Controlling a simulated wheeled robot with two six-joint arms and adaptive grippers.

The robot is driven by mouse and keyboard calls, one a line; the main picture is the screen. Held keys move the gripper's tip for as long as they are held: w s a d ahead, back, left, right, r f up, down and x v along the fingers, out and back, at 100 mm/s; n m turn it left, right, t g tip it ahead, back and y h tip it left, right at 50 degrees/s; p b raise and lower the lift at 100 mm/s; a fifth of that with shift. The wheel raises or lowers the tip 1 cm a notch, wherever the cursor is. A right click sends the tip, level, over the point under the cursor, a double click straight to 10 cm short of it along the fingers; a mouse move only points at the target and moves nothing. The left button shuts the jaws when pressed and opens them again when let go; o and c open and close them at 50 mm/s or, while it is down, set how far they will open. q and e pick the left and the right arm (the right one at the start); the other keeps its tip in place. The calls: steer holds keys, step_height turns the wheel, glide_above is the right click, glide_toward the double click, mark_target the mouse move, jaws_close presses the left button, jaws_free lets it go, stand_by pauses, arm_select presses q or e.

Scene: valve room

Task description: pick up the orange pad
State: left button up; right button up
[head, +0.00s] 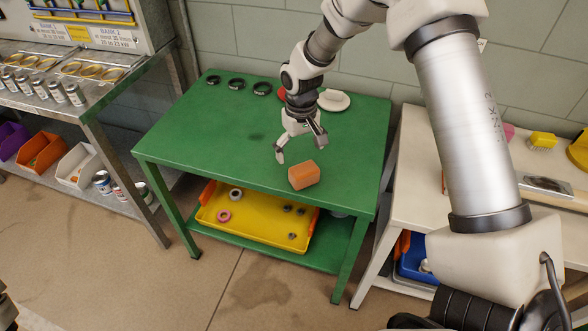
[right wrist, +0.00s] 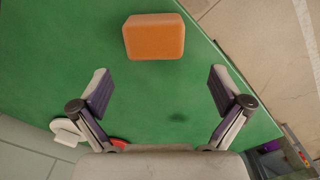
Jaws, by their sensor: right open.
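The orange pad (head: 304,175) is a small block with rounded edges. It lies on the green table (head: 190,145) near its front edge. My right gripper (head: 299,147) is above the table, just behind the pad and apart from it. In the right wrist view the pad (right wrist: 154,37) lies beyond the two spread fingertips, a little left of the middle between them. The right gripper (right wrist: 158,88) is open with nothing between its fingers.
Several black rings (head: 236,84) lie at the table's back left. A white object (head: 334,100) and a red one (head: 282,93) are behind my right gripper. A yellow tray (head: 258,222) with small parts is on the lower shelf. The table's left half is mostly clear.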

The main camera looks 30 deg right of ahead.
mark_target(304, 168)
steer(key=shift+s+d+f, duration=0.15)
steer(key=shift+s+f, duration=0.7)
steer(key=f, duration=0.5)
steer(key=shift+w+d, duration=0.2)
steer(key=shift+w, duration=0.15)
steer(key=shift+s+r, duration=0.15)
steer(key=shift+s, duration=0.05)
steer(key=shift+c, duration=0.7)
arm_select(q)
steer(key=shift+s+r, duration=0.35)
steer(key=shift+s, duration=0.05)
arm_select(e)
steer(key=c, duration=0.8)
steer(key=shift+c, duration=0.2)
